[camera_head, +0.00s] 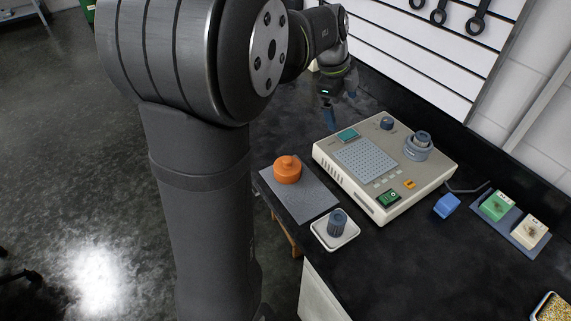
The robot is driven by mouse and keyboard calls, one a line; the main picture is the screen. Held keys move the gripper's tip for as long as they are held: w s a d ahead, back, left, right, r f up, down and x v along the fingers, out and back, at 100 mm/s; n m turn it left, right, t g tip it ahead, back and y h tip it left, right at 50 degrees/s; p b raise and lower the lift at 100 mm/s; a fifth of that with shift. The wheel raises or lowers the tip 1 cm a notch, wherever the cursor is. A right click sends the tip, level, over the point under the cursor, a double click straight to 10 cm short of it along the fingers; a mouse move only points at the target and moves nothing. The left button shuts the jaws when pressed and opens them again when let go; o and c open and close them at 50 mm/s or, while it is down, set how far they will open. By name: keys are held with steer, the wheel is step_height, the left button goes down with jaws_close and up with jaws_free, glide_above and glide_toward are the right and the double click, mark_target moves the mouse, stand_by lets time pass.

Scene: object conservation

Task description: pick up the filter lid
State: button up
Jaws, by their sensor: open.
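I cannot tell for certain which thing is the filter lid. An orange round piece with a knob on top (287,170) sits on a grey mat (312,202) left of the beige machine. A blue-grey ribbed cap (337,222) stands in a small white dish (348,237) in front of the mat. A blue-grey round fitting (418,147) sits on the machine's right side. My gripper (340,106) is open and empty. It is above the bench behind the machine, apart from all these pieces.
The beige machine (331,152) with a button grid takes up the middle of the black bench. A blue block (446,205) and a tray with green and cream pieces (525,236) are at right. Slatted wall panels (405,45) rise behind.

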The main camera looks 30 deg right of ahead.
steer(key=w+a+f+n, duration=0.1)
steer(key=w+a+n, duration=0.2)
steer(key=w+a, duration=0.35)
steer(key=n+g, duration=0.2)
steer(key=n, duration=0.1)
glide_toward(284, 159)
steer(key=x, duration=1.2)
steer(key=shift+d+f, duration=0.1)
steer(key=shift+f, duration=0.25)
steer(key=c, duration=1.1)
